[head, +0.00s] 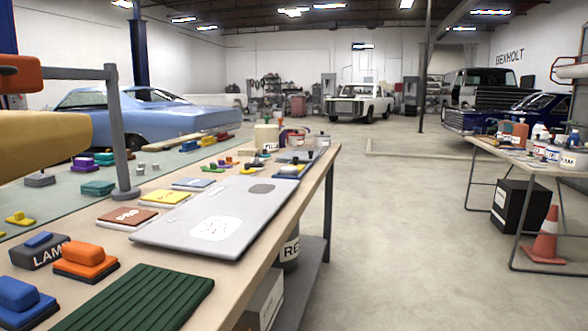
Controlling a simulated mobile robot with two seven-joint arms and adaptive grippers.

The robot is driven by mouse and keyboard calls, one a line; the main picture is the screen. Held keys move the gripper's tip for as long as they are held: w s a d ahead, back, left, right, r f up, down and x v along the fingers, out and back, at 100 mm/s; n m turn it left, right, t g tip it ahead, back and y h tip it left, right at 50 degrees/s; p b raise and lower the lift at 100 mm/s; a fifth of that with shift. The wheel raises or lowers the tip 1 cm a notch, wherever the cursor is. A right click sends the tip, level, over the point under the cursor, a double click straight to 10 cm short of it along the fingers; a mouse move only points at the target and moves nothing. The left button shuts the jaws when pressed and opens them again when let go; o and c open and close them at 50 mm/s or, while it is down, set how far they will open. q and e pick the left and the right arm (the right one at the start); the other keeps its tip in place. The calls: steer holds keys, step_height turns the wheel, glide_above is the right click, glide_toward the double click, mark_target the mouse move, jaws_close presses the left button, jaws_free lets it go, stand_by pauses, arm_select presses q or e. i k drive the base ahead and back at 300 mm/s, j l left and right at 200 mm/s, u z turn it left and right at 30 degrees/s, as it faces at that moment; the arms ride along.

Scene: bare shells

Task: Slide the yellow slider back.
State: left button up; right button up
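A small yellow slider-like piece (20,219), a knob on a flat yellow base, sits on the green-grey mat (62,208) at the left of the workbench. I cannot tell for certain that it is the yellow slider. A larger, rounded dull-yellow block (42,134) shows close by at the left edge, cut off by the frame, under an orange piece (20,75). Neither of my grippers is in view, so nothing shows as held.
A grey post (115,140) with a crossbar stands on the bench. An orange block (86,257), a grey block lettered LAM (40,250), a blue block (20,297) and a green ribbed mat (135,300) lie nearer. Open floor (400,230) is at right.

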mark_target(300, 168)
steer(key=k+j+u, duration=0.15)
steer(key=k+u, duration=0.3)
steer(key=k, duration=0.2)
steer(key=u, duration=0.45)
steer(key=i+l+u, duration=0.1)
steer(key=u, duration=0.4)
steer(key=l+u, duration=0.15)
steer(key=u, duration=0.3)
steer(key=i+l, duration=0.1)
steer(key=l, duration=1.6)
steer(key=i+l, duration=0.15)
steer(key=l, duration=1.55)
steer(key=i, duration=0.05)
